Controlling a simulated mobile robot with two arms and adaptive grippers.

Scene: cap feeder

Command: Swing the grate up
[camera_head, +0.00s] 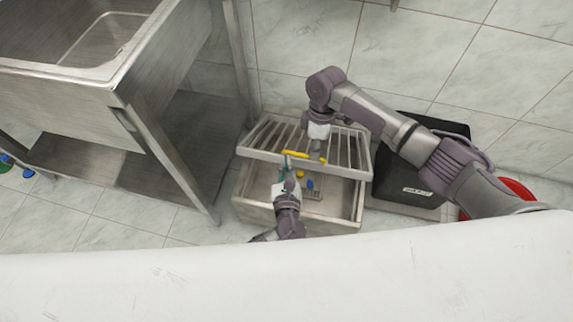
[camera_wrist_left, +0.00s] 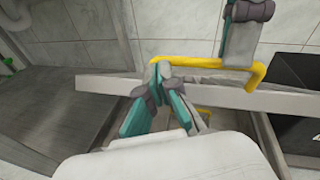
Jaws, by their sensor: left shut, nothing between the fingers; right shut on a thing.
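The slatted grate (camera_head: 345,164) sits tilted over a pale box (camera_head: 345,222), its front edge raised clear of the box's front rim. A yellow handle (camera_head: 296,154) runs along that front bar; it also shows in the left wrist view (camera_wrist_left: 257,74). My right gripper (camera_head: 317,153) is shut on the handle, its fingers partly hidden; it hangs from above in the left wrist view. My left gripper (camera_head: 286,168) is shut and empty, with teal fingertips (camera_wrist_left: 165,72) close to the handle's left end. I cannot tell whether they touch it.
Small blue and yellow caps (camera_head: 309,184) lie inside the box. A metal sink table (camera_head: 150,140) stands left, its leg close to the box. A black bin (camera_head: 405,180) and a red round thing (camera_head: 515,188) stand right. A white surface (camera_head: 250,285) fills the front.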

